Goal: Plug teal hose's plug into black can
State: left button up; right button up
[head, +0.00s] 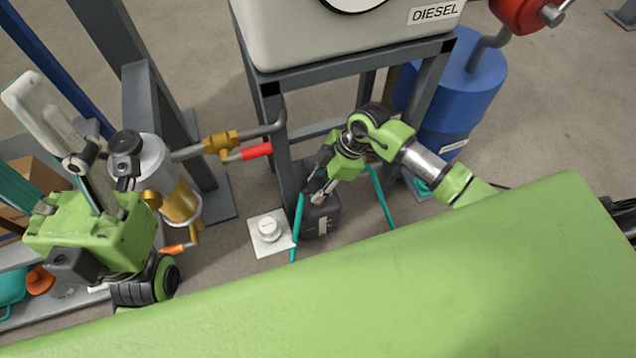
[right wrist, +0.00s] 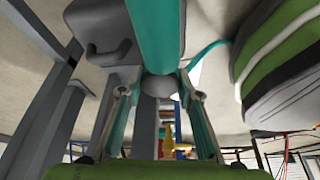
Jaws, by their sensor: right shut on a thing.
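My right gripper (head: 318,192) is shut on the teal hose's plug (right wrist: 159,88), a rounded grey end between the fingertips in the right wrist view. The teal hose (right wrist: 156,35) runs up from it there. In the head view the hose (head: 298,222) hangs down beside the gripper. The black can (head: 322,218) stands on the floor by the stand's leg, just below the gripper in the picture. It also shows at upper left in the right wrist view (right wrist: 101,48), apart from the plug. Its opening is not clear.
A grey steel stand (head: 350,55) carries the DIESEL tank (head: 300,30) above the can. A blue drum (head: 470,95) stands to the right. A white plate with a round cap (head: 258,243) lies left of the can. A valve with red handle (head: 256,151) juts from the left.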

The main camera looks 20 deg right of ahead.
jog(key=shift+f+b, duration=0.45)
jog(key=shift+f, duration=1.25)
jog(key=o, duration=1.3)
notch_tip(320, 180, up, 10)
jog(key=shift+r, duration=0.1)
